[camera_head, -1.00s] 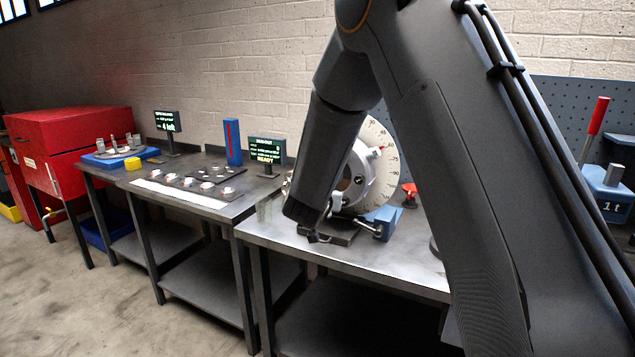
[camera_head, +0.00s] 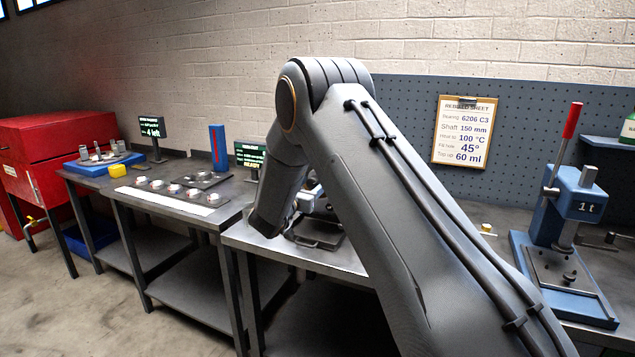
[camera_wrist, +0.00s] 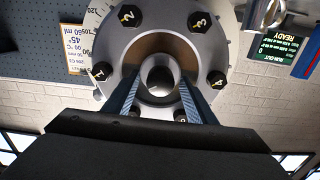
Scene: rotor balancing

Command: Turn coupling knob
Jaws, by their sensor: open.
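The coupling hub (camera_wrist: 160,52) faces the wrist camera, a grey flange with a round bored centre and numbered dark bolts around it. A pale graduated dial (camera_wrist: 97,18) shows behind its left side. My gripper (camera_wrist: 160,90) is open, with one blue-grey finger on each side of the central ring (camera_wrist: 160,96). I cannot tell whether the fingers touch the ring. The wrist picture is upside down. In the head view my arm hides the gripper and most of the rotor; only a small part of the stand (camera_head: 316,232) shows beside it.
The metal bench (camera_head: 262,240) carries the stand. A run-out display (camera_head: 249,155) reading READY stands left of it. A blue press (camera_head: 572,225) with a red-handled lever stands at right. A rebuild sheet (camera_head: 463,132) hangs on the pegboard. A red cabinet (camera_head: 48,150) stands far left.

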